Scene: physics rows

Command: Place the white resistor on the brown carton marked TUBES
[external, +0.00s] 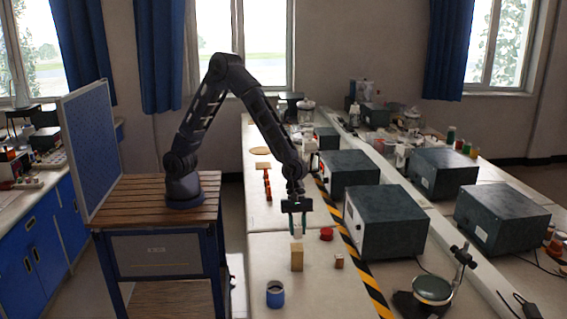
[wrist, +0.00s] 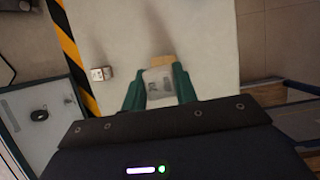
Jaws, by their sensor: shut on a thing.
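My gripper (external: 297,219) points down over the table and is shut on the white resistor (external: 298,232). In the wrist view the resistor, a pale block with grey marks (wrist: 159,86), sits between the green fingers (wrist: 158,92). A tan-brown carton (external: 297,258) stands upright on the table just below and in front of it. Its edge shows beyond the resistor in the wrist view (wrist: 162,61). A smaller brown box (external: 339,261) stands to its right, with a pale top in the wrist view (wrist: 102,73). I cannot read TUBES on either.
A red round object (external: 326,234) lies right of my gripper, and a blue cup-like ring (external: 275,294) stands at the front. Striped tape (external: 359,255) and a dark instrument box (external: 385,222) lie to the right. The table's left edge is close to the carton.

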